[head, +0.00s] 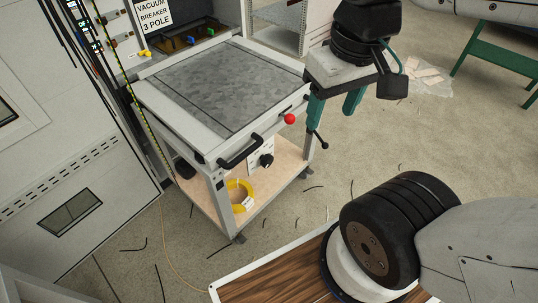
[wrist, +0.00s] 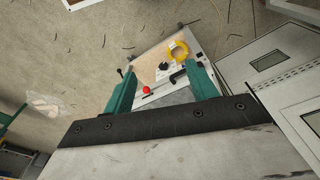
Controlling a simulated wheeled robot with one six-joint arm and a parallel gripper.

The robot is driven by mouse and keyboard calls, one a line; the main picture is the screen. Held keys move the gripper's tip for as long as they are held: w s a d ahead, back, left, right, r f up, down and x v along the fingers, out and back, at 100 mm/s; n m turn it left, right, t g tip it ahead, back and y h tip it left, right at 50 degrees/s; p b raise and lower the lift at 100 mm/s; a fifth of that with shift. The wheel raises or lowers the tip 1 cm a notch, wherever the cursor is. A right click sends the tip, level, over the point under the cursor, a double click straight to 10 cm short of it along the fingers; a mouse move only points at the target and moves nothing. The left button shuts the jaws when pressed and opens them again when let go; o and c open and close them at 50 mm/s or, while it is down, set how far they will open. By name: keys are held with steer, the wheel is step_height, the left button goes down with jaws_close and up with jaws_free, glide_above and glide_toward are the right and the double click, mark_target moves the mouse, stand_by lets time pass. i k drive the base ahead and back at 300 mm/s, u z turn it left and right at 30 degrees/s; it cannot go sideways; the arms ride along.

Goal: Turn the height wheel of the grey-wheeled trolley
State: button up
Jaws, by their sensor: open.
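The trolley (head: 215,85) stands in the middle of the head view, with a grey top in a pale frame and a wooden lower shelf. A round black knob, which looks like the height wheel (head: 266,160), sits on a white plate below the top; it also shows in the wrist view (wrist: 163,66). A black bar handle (head: 240,152) and a red ball knob (head: 289,118) are on the front edge. My gripper (head: 331,122) has its green fingers apart and empty, above and beside the trolley's right corner. In the wrist view, the wheel appears between the fingers (wrist: 160,69), farther away.
A yellow coil (head: 240,195) lies on the lower shelf. Cabinets (head: 70,130) stand close on the left. A short black lever (head: 318,139) shows near the trolley's right corner. Black cable scraps litter the floor. A green-legged bench (head: 490,50) is at the back right.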

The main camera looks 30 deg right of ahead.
mark_target(267, 160)
steer(key=z, duration=1)
steer(key=k, duration=0.7)
steer(key=u, duration=1.5)
